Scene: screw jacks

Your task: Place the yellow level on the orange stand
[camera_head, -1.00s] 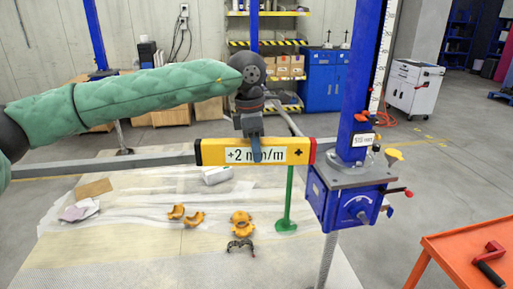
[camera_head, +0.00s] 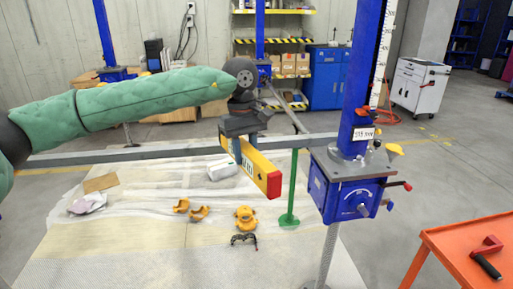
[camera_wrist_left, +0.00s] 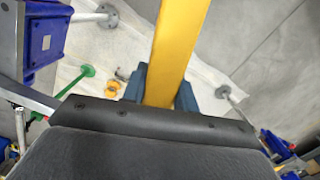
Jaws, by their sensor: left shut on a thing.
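The yellow level (camera_head: 253,167) has a white label on its side and a red end toward me. My left gripper (camera_head: 243,142) is shut on it from above and holds it in the air near the grey horizontal bar. In the left wrist view the level (camera_wrist_left: 174,50) runs up between the two blue-grey fingers (camera_wrist_left: 160,88). The orange stand (camera_head: 465,235) at the lower right has a flat top, partly cut off by the frame. A red tool with a black handle (camera_head: 487,258) lies on it. My right gripper does not show.
A blue screw jack (camera_head: 347,188) on a blue column stands between the level and the orange stand. The grey bar (camera_head: 180,152) runs left from it. A green post (camera_head: 291,190) and yellow clamp parts (camera_head: 245,218) are below on white sheeting.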

